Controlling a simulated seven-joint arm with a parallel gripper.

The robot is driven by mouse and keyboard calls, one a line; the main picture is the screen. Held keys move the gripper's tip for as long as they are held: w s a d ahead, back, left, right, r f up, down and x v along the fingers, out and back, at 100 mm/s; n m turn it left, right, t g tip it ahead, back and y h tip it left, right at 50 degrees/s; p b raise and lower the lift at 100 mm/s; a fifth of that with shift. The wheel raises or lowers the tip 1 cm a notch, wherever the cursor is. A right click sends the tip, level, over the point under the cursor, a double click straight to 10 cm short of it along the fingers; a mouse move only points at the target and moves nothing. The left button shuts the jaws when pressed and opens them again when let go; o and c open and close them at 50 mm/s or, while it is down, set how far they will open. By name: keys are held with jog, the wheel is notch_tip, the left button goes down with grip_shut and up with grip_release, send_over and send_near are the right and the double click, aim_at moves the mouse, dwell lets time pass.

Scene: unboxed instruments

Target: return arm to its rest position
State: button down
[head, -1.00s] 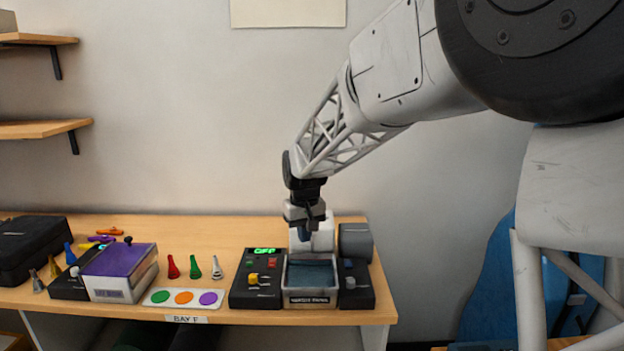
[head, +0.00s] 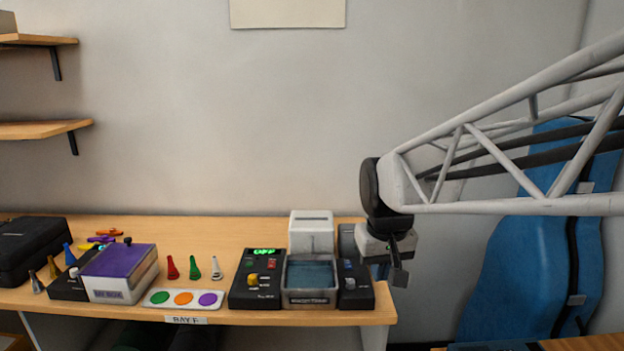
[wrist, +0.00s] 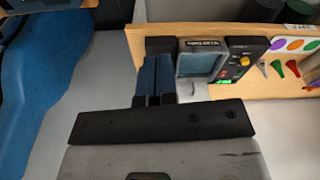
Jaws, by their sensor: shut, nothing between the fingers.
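My gripper (head: 398,272) hangs at the right end of the bench, to the right of the instruments and apart from them, pointing down. Its two blue-lined fingers (wrist: 155,80) show side by side in the wrist view, shut with nothing held between them. My lattice arm link reaches in from the right edge of the head view. The wooden bench (head: 235,232) stands behind and to the left of my gripper.
A black instrument with a green display (head: 262,272), a grey-framed basin (head: 310,280) and a white box (head: 311,232) stand near the bench's right end. Coloured cones, a purple-topped box (head: 120,260) and a black case (head: 32,250) are farther left. A blue chair-like object (head: 530,270) stands at right.

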jog(key=s+d+f+m, duration=0.1)
jog(key=s+d+f, duration=0.1)
jog(key=s, duration=0.7)
jog(key=s+d+f+m, duration=0.1)
jog(key=s+d, duration=0.3)
jog(key=s, duration=0.5)
jog(key=shift+f+t, duration=0.4)
jog(key=shift+f, duration=0.05)
